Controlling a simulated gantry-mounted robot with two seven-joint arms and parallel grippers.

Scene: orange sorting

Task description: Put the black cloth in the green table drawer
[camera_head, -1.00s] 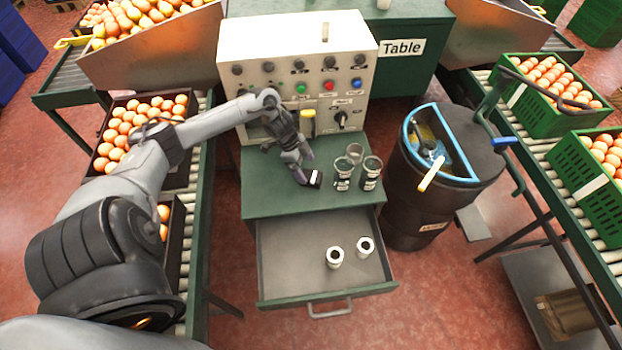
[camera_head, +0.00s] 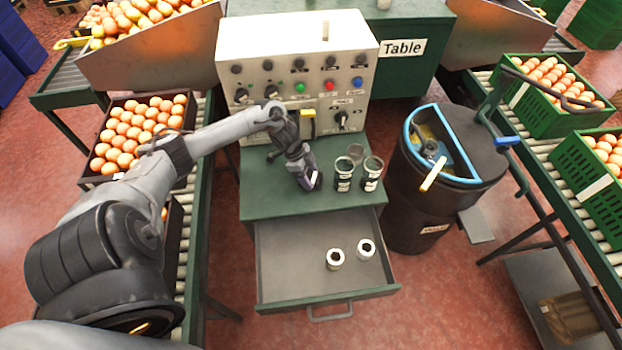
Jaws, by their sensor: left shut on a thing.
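The green table drawer (camera_head: 290,287) is pulled open below the table top, toward me. Two white cylinders with dark tops (camera_head: 335,259) stand inside it toward the right; its left part is bare. My right gripper is not in view.
Glass-like cups with dark labels (camera_head: 343,173) stand right beside the gripper. A white control box (camera_head: 297,75) rises behind. A black barrel (camera_head: 425,210) with a blue-rimmed opening stands to the right. Crates of oranges (camera_head: 143,125) sit on the conveyor at left.

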